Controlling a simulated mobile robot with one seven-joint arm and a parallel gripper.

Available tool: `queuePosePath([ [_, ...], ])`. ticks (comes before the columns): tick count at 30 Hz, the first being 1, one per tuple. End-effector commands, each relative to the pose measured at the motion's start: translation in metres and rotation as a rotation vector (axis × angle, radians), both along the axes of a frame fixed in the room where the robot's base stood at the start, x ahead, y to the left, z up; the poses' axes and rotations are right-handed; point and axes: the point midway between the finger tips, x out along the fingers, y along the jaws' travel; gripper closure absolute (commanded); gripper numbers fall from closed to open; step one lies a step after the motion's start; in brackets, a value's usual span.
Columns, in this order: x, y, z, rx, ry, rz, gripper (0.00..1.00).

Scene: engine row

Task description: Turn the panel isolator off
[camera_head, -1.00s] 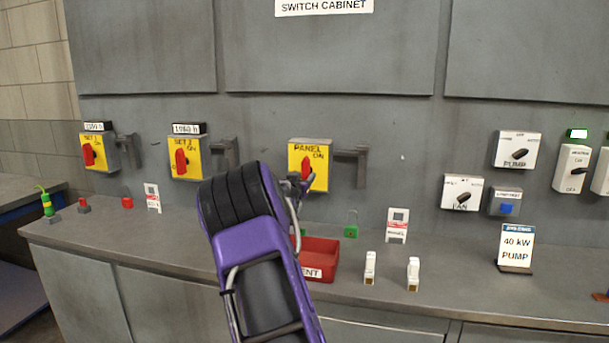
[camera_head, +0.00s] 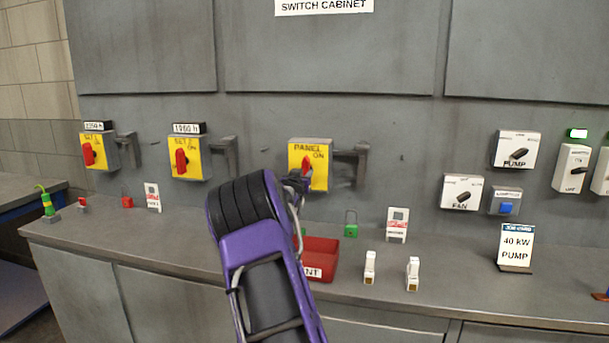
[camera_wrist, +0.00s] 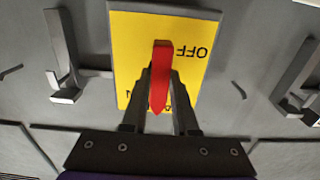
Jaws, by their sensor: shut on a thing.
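The panel isolator (camera_head: 322,157) is a yellow box on the grey cabinet wall, with a red rotary handle and the words PANEL and ON showing in the head view. In the wrist view its yellow face (camera_wrist: 192,77) appears upside down with OFF legible. My gripper (camera_wrist: 161,92) has one finger on each side of the red handle (camera_wrist: 160,65) and is shut on it. The handle lies lengthwise between the fingers in the wrist view. In the head view my gripper (camera_head: 298,182) and purple arm partly cover the handle, so its angle is hard to read there.
Two similar yellow isolators (camera_head: 101,152) (camera_head: 190,160) are at the left. A grey bracket (camera_head: 350,160) sticks out right of the panel isolator. Below are a red bin (camera_head: 322,262), a green padlock (camera_head: 351,226), tags and white items on the counter (camera_head: 440,276).

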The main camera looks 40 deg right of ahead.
Motion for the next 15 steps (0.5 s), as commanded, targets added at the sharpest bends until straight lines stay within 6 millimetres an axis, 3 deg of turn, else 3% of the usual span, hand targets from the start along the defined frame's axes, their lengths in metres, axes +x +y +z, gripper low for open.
queuePosePath([
  [15,0.0003,0.0007,0.0022,-0.063,0.074,0.001,1.0],
])
